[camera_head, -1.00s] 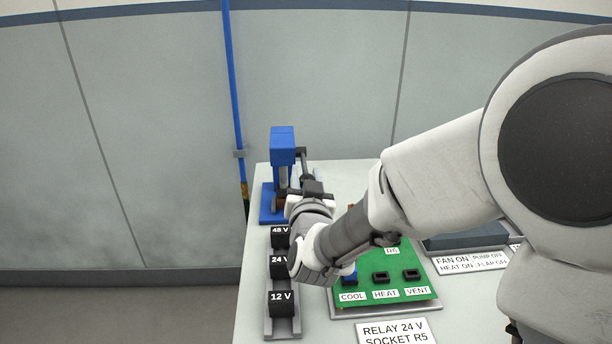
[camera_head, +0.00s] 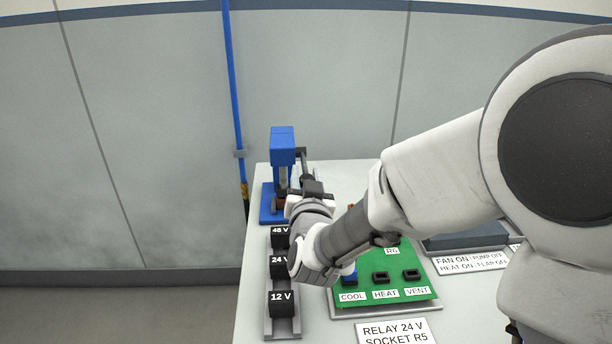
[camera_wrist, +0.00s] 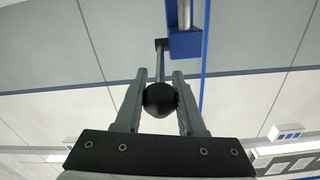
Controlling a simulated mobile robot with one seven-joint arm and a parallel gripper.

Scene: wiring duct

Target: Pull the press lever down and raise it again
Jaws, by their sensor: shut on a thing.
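The blue press (camera_head: 283,146) stands at the back left of the table, and its head and ram also show in the wrist view (camera_wrist: 186,43). Its dark lever (camera_head: 305,166) runs from the right side of the head and slopes down toward my gripper. In the wrist view the lever's round black knob (camera_wrist: 159,100) sits between the two fingers. My gripper (camera_wrist: 160,94) is shut on this knob. In the head view my wrist hides the fingertips, the knob and part of the press base.
The wall is behind the table.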

